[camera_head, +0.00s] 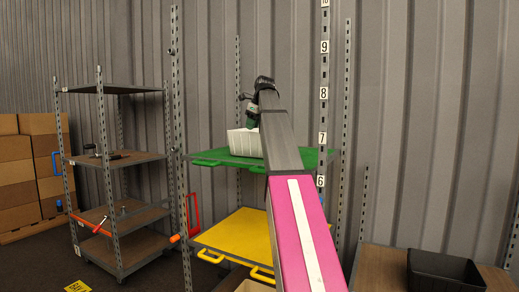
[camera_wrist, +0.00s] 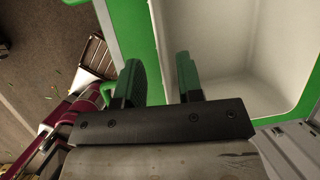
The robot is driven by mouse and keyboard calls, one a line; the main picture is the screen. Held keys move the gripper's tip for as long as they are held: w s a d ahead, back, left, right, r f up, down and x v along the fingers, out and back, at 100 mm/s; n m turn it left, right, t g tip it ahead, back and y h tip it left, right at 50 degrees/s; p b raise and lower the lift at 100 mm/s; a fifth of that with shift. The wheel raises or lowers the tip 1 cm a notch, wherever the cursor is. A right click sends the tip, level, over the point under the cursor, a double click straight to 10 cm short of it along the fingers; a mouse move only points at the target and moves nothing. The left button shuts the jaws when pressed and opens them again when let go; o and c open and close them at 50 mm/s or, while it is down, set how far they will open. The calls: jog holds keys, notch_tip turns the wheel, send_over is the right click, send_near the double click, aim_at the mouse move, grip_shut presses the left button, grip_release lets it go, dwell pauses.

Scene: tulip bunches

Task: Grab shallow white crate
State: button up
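The shallow white crate (camera_head: 244,143) sits on the green shelf board (camera_head: 215,157) of the rack, partly hidden behind my arm in the head view. In the wrist view the crate (camera_wrist: 236,38) fills the upper right, its inside empty where it shows. My gripper (camera_wrist: 160,80) is open, with its two green-tipped fingers apart. In the wrist view the crate's left wall lies between the two fingers, with the right finger over the crate's inside and the left finger outside. I cannot tell whether either finger touches the wall. In the head view my gripper (camera_head: 252,112) is above the crate.
A yellow board (camera_head: 235,232) lies on the level below. A black bin (camera_head: 445,270) stands on a brown surface at the lower right. A grey shelf rack (camera_head: 118,160) and cardboard boxes (camera_head: 40,135) are at the left. Metal uprights flank the green shelf.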

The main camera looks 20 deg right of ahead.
aim_at(249, 141)
jog(key=shift+x, duration=2.85)
jog(key=shift+a, duration=0.1)
grip_shut()
jog(key=shift+w, duration=0.1)
